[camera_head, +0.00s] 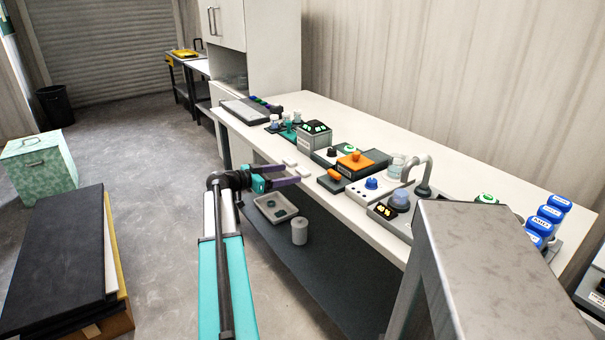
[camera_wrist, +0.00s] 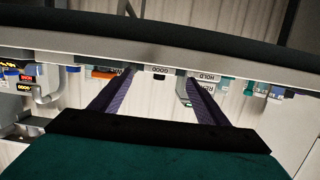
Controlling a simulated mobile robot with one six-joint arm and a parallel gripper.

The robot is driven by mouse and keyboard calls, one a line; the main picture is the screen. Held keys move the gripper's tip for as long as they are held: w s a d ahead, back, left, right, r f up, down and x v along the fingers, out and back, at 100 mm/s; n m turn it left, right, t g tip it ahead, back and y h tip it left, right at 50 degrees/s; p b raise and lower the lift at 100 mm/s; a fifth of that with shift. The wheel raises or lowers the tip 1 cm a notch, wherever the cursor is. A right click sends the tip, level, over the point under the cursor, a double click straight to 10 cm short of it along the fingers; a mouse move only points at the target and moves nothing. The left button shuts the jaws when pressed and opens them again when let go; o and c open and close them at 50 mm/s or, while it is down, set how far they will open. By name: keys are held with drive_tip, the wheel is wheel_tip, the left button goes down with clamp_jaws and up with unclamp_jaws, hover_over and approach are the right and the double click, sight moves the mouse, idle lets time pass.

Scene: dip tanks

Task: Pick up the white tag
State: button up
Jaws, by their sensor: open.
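Two small white pieces lie at the near edge of the bench in the head view: one farther back (camera_head: 290,162) and one nearer (camera_head: 303,171). Either could be the white tag; I cannot tell which. My gripper (camera_head: 292,173) is open, its purple fingers reaching toward the bench edge close to these pieces. In the wrist view my gripper (camera_wrist: 160,77) shows two spread fingers with nothing held between them. The tag is not clearly made out in the wrist view.
The white bench (camera_head: 335,203) carries an orange-topped box (camera_head: 362,162), a grey box with green lights (camera_head: 314,136) and blue-lidded jars (camera_head: 548,214). The floor to the left is partly clear.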

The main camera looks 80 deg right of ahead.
sight(301, 170)
drive_tip(key=shift+r+p+x, duration=0.1)
drive_tip(key=shift+p+x, duration=0.2)
drive_tip(key=shift+x, duration=1)
drive_tip(key=shift+r+p+x, duration=0.15)
drive_tip(key=shift+p+x, duration=0.15)
drive_tip(key=shift+x, duration=0.95)
drive_tip(key=c, duration=1.1)
